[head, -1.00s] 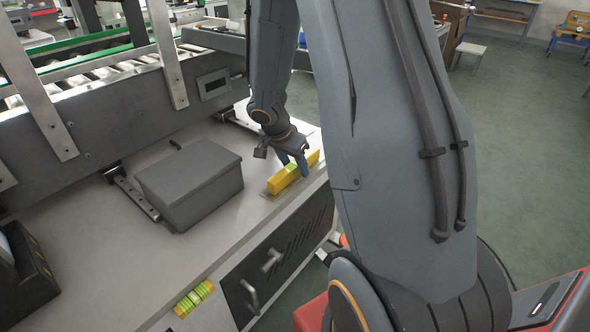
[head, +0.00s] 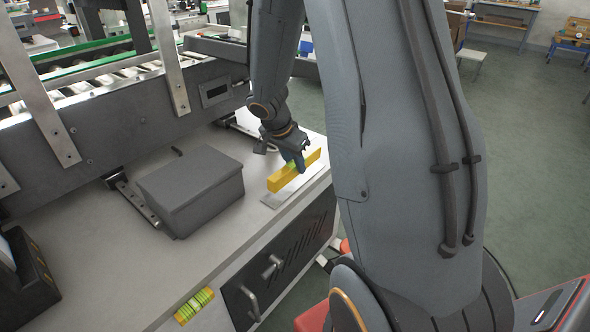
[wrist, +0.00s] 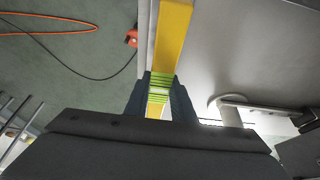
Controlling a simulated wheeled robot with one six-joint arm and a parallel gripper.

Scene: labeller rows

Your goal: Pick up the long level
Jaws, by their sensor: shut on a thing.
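The long level is a yellow bar (head: 282,180) with green vials. In the head view it is near the right end of the grey worktop, over a pale flat strip (head: 287,193), and seems slightly raised above it. My gripper (head: 297,164) is shut on the level around its middle. In the wrist view the level (wrist: 171,40) runs up between the two dark fingers (wrist: 161,95), and the green-striped vial shows between them. Its near end is hidden by the gripper body.
A dark grey box (head: 190,187) stands on the worktop (head: 130,245) left of the level. A roller conveyor (head: 110,82) runs behind. A yellow-green striped item (head: 194,306) is at the worktop's front edge. A cabinet with handles (head: 270,268) is below.

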